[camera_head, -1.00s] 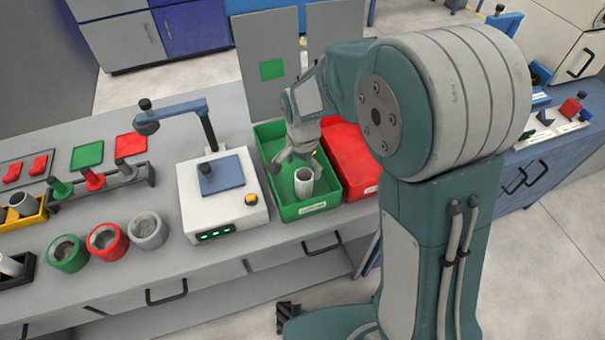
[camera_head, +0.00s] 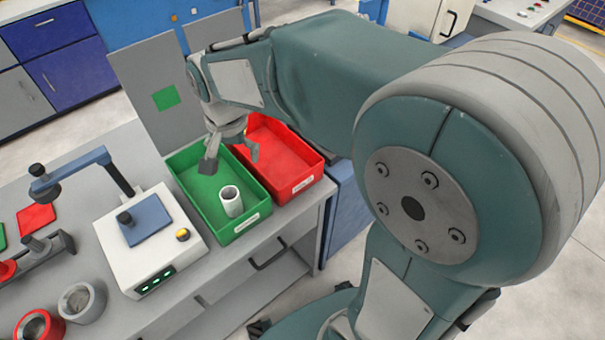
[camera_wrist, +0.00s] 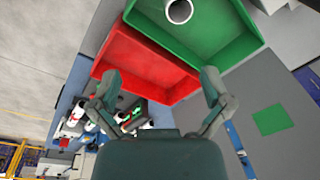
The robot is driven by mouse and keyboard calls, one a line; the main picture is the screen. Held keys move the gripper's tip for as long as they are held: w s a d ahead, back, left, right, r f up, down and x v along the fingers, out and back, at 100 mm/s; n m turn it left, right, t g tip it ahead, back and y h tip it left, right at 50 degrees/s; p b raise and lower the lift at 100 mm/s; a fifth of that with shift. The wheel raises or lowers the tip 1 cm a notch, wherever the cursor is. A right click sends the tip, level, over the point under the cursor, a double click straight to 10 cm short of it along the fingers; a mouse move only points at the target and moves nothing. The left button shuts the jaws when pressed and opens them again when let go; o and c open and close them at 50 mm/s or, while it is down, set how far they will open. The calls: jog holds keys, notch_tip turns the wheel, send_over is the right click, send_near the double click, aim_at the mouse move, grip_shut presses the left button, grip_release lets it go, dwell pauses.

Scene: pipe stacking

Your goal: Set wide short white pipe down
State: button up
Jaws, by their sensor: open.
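The wide short white pipe (camera_head: 231,201) stands upright in the green bin (camera_head: 196,210), towards its near end. In the wrist view the pipe (camera_wrist: 179,11) shows at the top edge, partly cut off, inside the green bin (camera_wrist: 225,57). My gripper (camera_head: 232,160) is open and empty, above the far part of the green bin and apart from the pipe. In the wrist view my gripper's fingers (camera_wrist: 161,82) are spread wide with nothing between them.
A red bin (camera_head: 296,178) stands right beside the green bin. A white device with a blue plate (camera_head: 150,240) stands to the left. Red and grey ring-shaped parts (camera_head: 82,301) sit at the lower left. A grey panel with a green square (camera_head: 150,75) rises behind the bins.

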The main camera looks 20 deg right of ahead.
jog(key=s+d+r+n+t, duration=0.2)
jog(key=s+d+r+n, duration=0.1)
jog(key=s, duration=0.4)
jog(key=s+d+r+n+t, duration=0.2)
jog(key=s+d+n, duration=0.1)
jog(key=s+d, duration=0.3)
jog(key=shift+s+r, duration=0.4)
jog(key=shift+s, duration=0.85)
